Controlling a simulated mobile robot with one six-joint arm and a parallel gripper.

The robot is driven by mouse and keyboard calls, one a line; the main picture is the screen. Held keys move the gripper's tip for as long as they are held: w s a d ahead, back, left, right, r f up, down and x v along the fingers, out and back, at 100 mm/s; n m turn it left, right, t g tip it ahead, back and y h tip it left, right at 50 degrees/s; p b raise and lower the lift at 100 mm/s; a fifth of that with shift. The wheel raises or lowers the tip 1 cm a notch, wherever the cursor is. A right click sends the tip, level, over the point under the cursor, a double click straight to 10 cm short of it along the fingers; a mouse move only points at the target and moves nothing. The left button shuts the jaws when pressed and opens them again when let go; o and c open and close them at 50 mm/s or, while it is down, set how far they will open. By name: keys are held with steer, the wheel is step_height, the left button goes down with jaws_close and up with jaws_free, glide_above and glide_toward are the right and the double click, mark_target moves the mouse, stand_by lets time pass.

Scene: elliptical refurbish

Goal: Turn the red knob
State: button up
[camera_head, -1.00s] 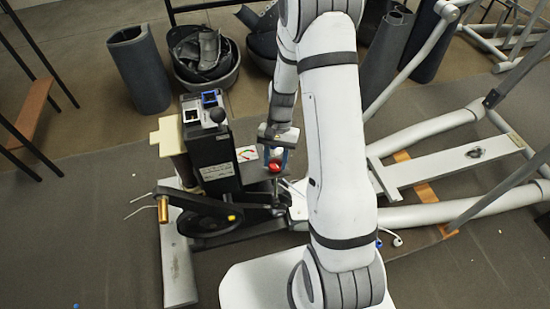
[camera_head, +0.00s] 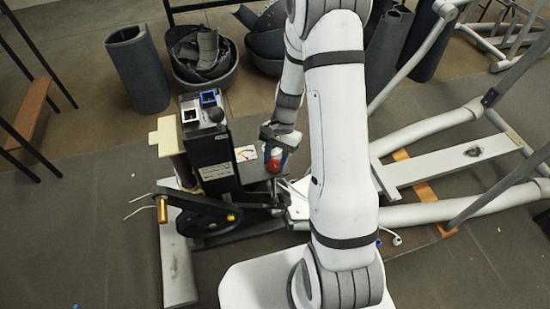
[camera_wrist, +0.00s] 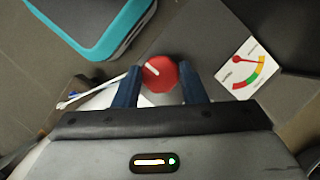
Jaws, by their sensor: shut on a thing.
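The red knob (camera_head: 274,165) is on the side of the dark machine (camera_head: 212,150), beside a gauge card. In the wrist view the red knob (camera_wrist: 160,73) is round with a white pointer line slanting toward the upper left end of my view. My gripper (camera_wrist: 162,84) has its two blue fingers on either side of the knob, shut on it. In the head view my gripper (camera_head: 276,150) reaches the knob from above, and its fingers are partly hidden by the wrist.
Grey frame tubes (camera_head: 430,133) lie to the right. Dark bins and rolled mats (camera_head: 138,68) stand at the back. A teal-edged object (camera_wrist: 100,40) is at the upper left of the wrist view.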

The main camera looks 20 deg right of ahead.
steer(key=o, duration=1)
steer(key=shift+r, duration=0.15)
steer(key=v, duration=0.7)
steer(key=shift+w+d+r+p, duration=0.1)
steer(key=shift+r+p, duration=0.2)
steer(key=shift+p, duration=0.1)
